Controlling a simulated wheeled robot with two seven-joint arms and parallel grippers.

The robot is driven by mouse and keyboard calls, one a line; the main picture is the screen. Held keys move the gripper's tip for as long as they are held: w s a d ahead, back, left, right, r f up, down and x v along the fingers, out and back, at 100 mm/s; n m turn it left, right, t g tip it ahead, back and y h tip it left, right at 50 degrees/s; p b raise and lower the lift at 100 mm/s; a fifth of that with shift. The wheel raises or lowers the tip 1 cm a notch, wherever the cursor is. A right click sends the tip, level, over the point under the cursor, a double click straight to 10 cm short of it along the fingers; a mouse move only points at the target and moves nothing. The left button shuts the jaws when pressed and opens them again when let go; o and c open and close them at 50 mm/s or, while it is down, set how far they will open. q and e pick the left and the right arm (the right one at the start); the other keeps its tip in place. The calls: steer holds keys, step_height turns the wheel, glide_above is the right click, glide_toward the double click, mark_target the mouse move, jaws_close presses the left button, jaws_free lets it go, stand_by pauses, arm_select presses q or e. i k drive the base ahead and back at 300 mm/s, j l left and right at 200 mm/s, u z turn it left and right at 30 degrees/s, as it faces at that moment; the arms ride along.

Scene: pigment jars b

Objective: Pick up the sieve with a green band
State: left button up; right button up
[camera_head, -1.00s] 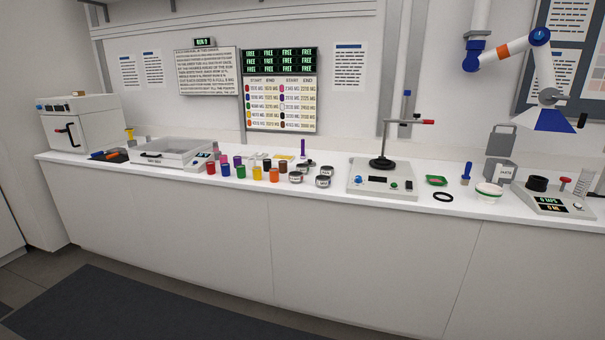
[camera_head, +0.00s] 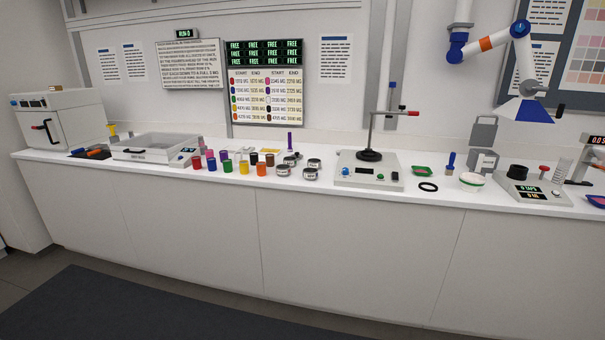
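A white round vessel with a thin green band (camera_head: 472,181) stands on the right part of the counter; it looks like the sieve, but its mesh is too small to make out. Neither of my grippers shows in the head view.
Floor in front is clear.

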mark_target(290, 162)
steer(key=i+z, duration=0.15)
steer(key=i, duration=0.4)
steer(key=i+j+z, duration=0.15)
steer(key=i, duration=0.45)
